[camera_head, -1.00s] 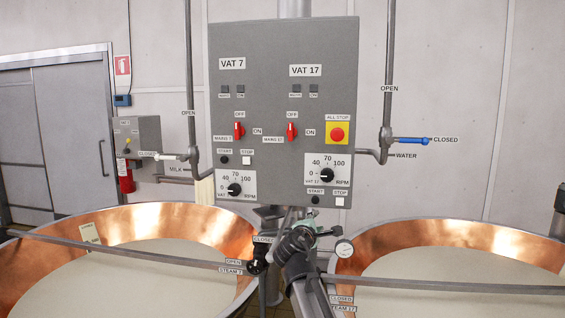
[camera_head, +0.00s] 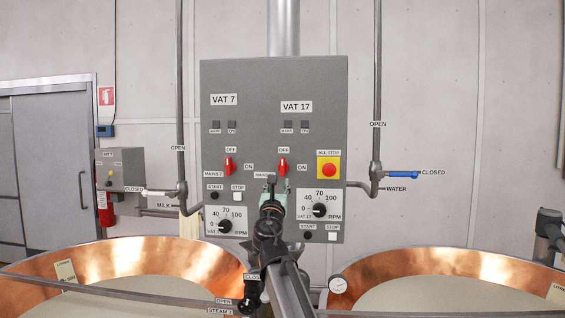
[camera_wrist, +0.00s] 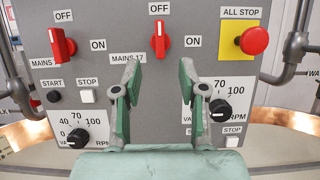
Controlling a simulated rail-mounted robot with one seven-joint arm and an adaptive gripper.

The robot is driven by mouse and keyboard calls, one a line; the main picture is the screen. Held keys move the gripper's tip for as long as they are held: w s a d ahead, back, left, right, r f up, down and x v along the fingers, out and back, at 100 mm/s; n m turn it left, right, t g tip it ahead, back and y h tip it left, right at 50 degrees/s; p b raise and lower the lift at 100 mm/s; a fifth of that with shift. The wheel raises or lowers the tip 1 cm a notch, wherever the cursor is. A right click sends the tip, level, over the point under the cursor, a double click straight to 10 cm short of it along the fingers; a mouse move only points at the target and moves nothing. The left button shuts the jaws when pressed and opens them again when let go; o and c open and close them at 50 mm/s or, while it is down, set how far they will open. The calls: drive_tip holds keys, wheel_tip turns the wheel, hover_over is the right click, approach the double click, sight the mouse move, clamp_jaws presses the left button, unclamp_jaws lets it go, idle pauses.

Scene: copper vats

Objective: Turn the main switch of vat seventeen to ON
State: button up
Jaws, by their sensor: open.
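The grey control panel (camera_head: 262,110) stands upright ahead, with a VAT 17 label (camera_head: 296,107). Below that label is the red main switch of vat seventeen (camera_head: 282,164), its handle upright toward OFF, with ON to its right. In the wrist view this red switch (camera_wrist: 160,40) sits beyond and slightly above my fingertips. My gripper (camera_wrist: 159,78) is open and empty, its two green fingers apart below the switch. In the head view my gripper (camera_head: 272,185) is just below the switch and seems not to touch it; it partly hides the MAINS 17 label.
The VAT 7 red switch (camera_head: 228,166) is to the left. The yellow and red ALL STOP button (camera_head: 329,169) is close on the right. The vat 17 speed knob (camera_head: 320,210) is below right. Copper vats (camera_head: 150,255) stand below, and pipes flank the panel.

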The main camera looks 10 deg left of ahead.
sight(282, 164)
drive_tip(key=p+x, duration=0.4)
drive_tip(key=x, duration=1)
drive_tip(key=shift+w, duration=0.25)
clamp_jaws()
